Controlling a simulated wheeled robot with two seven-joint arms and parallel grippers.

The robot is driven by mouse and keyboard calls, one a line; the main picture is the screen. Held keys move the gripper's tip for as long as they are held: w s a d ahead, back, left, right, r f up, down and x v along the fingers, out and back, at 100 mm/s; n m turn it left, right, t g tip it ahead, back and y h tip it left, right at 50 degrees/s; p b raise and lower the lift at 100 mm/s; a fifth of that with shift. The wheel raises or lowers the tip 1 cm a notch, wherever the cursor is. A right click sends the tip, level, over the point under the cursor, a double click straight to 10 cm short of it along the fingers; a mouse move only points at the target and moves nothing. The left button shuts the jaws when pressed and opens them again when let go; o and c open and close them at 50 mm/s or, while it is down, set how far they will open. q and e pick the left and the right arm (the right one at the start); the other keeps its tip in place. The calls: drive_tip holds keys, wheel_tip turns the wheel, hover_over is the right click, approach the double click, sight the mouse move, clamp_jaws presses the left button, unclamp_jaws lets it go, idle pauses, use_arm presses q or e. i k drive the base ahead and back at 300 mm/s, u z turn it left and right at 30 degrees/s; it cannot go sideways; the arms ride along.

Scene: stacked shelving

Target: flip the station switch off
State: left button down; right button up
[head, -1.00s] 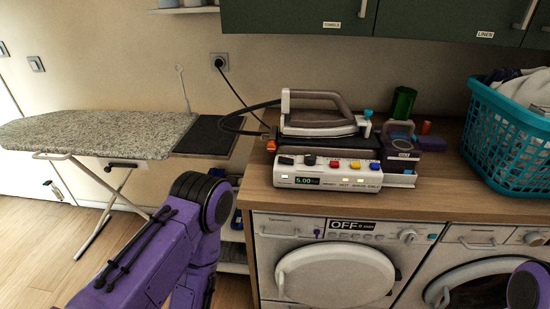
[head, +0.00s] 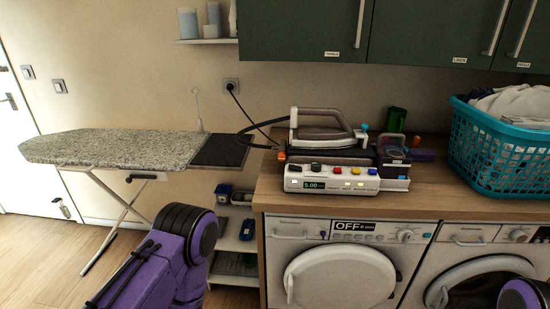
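The ironing station (head: 330,180) sits on the wooden counter, with a white front panel carrying a lit display (head: 314,185) that reads 5.00 and several coloured buttons. A small black switch (head: 294,168) is at the left end of its panel; I cannot tell its position. An iron (head: 322,130) rests on top of the station. My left arm comes in at the lower left, but its gripper is out of view. Only a purple part of my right arm shows at the lower right corner; that gripper is out of view.
A turquoise laundry basket (head: 490,150) stands at the right of the counter (head: 440,192). A green cup (head: 396,120) stands behind the station. An ironing board (head: 110,147) is at the left. Two white machines (head: 340,270) are below the counter. A cord runs to the wall socket (head: 231,85).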

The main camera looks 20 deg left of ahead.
sight(292, 167)
drive_tip(key=u, duration=0.85)
drive_tip(key=i, duration=0.7)
drive_tip(key=z, duration=0.8)
